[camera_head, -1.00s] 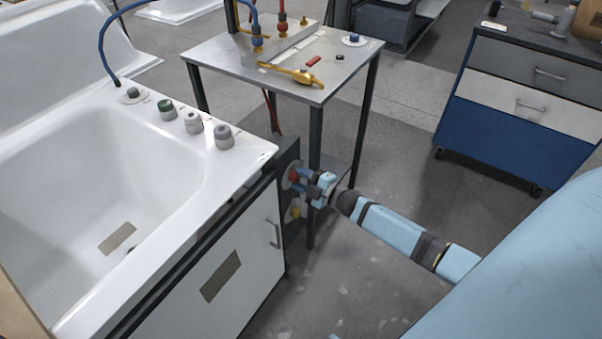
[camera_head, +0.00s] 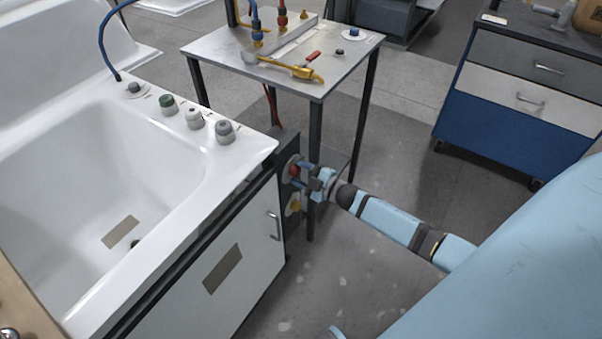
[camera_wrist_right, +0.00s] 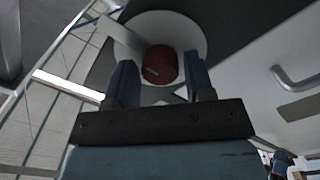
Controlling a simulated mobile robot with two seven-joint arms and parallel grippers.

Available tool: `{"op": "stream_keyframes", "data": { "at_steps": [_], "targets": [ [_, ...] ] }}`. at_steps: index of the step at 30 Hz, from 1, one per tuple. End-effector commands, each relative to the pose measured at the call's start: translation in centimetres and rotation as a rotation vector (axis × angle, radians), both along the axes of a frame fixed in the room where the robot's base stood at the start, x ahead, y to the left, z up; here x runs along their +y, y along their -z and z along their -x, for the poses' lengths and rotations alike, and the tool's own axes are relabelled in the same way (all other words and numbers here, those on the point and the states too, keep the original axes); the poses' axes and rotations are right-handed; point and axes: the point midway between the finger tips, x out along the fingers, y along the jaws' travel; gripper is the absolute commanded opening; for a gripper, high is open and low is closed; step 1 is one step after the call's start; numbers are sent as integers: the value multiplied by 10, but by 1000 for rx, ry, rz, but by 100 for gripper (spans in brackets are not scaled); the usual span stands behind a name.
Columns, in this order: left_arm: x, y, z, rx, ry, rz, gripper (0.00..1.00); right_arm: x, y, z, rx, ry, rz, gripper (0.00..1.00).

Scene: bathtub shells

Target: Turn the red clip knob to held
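The red clip knob (camera_head: 294,170) sits on a pale round plate on the dark end panel of the tub cabinet. In the right wrist view the red knob (camera_wrist_right: 160,65) shows ahead, between and beyond two blue fingers, with a thin pale mark on its face. My right gripper (camera_head: 304,173) is at the knob, its fingers apart; in the wrist view the gripper (camera_wrist_right: 161,85) is open, with a gap visible on both sides of the knob. A yellow knob (camera_head: 295,204) sits below the red one. My left gripper is not in view.
The white bathtub shell (camera_head: 100,150) with a row of knobs fills the left. A metal side table (camera_head: 215,50) with a yellow tool stands behind my right gripper, its leg close by. A blue drawer cabinet (camera_head: 500,135) stands at right.

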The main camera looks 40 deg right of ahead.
Motion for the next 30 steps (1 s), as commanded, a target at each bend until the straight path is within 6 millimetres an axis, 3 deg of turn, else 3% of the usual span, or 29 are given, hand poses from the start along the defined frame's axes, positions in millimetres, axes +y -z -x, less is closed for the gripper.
{"op": "stream_keyframes", "data": {
  "at_steps": [10,14,30],
  "targets": [
    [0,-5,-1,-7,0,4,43,0,0,1,0,0,1,63],
    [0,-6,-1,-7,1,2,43,-4,1,11,3,0,1,63],
    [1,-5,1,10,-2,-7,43,-46,0,112,3,0,1,63]
  ]
}}
